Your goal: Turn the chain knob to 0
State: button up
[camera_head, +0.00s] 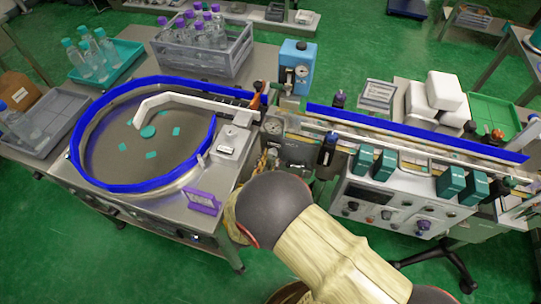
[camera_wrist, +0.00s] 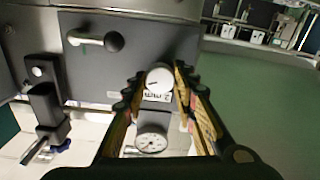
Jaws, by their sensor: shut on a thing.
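In the wrist view, a round white knob (camera_wrist: 158,79) with a dark pointer mark sits on a grey panel, with a small printed label just below it. I take it to be the chain knob; its scale is too small to read. My gripper (camera_wrist: 157,82) has its two ribbed fingers on either side of the knob and is shut on it. In the head view my own arm covers most of the gripper and the knob is hidden.
A round gauge (camera_wrist: 151,141) lies below the knob, between the fingers. A lever with a black ball (camera_wrist: 113,41) sticks out at upper left, and a black clamp-like fitting (camera_wrist: 46,110) stands at left. The turntable (camera_head: 105,150) and conveyor (camera_head: 400,140) flank my arm.

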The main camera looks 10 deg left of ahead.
jog(key=n+p, duration=0.3)
jog(key=shift+r+n, duration=0.1)
jog(key=shift+n, duration=0.3)
jog(key=n+p, duration=0.2)
jog(key=n, duration=0.1)
jog(key=shift+n+p, duration=0.3)
jog(key=n+p, duration=0.3)
jog(key=n, duration=0.3)
jog(key=shift+p, duration=0.3)
jog(key=shift+n, duration=0.3)
jog(key=o, duration=1.2)
jog(key=shift+c, duration=0.2)
jog(key=s+a, duration=0.1)
jog(key=s, duration=1.1)
jog(key=shift+f, duration=0.2)
